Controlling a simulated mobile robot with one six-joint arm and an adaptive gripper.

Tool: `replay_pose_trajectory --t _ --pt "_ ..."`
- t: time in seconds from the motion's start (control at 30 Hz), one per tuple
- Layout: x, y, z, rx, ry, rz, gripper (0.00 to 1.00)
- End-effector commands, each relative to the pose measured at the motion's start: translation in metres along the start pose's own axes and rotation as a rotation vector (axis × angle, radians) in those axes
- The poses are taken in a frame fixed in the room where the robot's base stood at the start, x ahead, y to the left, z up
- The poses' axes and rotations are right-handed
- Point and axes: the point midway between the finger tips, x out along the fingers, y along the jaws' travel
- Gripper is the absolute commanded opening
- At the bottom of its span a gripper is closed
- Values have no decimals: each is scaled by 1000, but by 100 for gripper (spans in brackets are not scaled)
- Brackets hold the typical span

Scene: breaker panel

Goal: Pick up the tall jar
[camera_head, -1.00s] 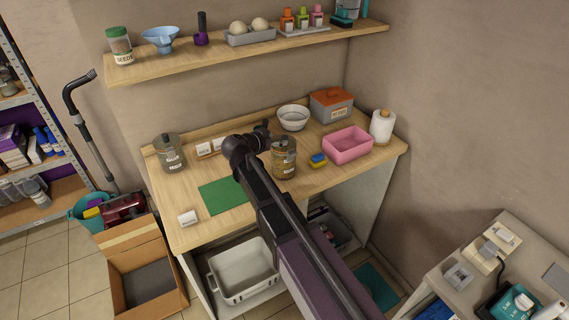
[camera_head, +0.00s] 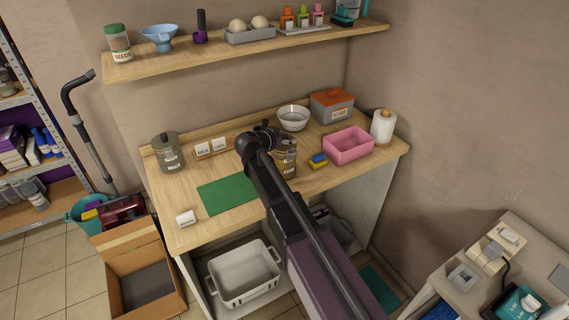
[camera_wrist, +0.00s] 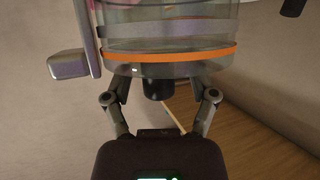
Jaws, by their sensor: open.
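A labelled jar with brownish contents and a dark lid (camera_head: 288,158) stands on the bench, partly hidden by my arm. A second, grey-looking labelled jar (camera_head: 167,153) stands at the bench's left. I cannot tell for certain which is taller. My gripper (camera_head: 264,128) is small and dark beyond my arm, near the right jar. In the wrist view a clear glass jar (camera_wrist: 170,30) with an orange seal ring fills the top, its dark knob (camera_wrist: 157,88) pointing down the picture. My gripper (camera_wrist: 160,98) is open, fingers on either side of the knob; contact is unclear.
A pink bin (camera_head: 348,142), a blue and yellow sponge (camera_head: 318,161) and a glass bowl (camera_head: 293,117) stand right of and behind the right jar. A green mat (camera_head: 226,194) lies at front left. A shelf (camera_head: 245,53) runs above the bench.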

Motion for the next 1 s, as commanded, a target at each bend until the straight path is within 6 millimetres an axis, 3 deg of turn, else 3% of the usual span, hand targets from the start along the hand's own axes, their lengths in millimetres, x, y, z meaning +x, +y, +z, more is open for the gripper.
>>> replay_pose_trajectory --t 0.27,0.37,0.53,1.0 --pt "0 0 0 0 0 0 74" --pt "0 0 0 0 0 0 50" --pt "0 0 0 0 0 0 0" --pt "-1 -1 -2 0 1 -1 0"
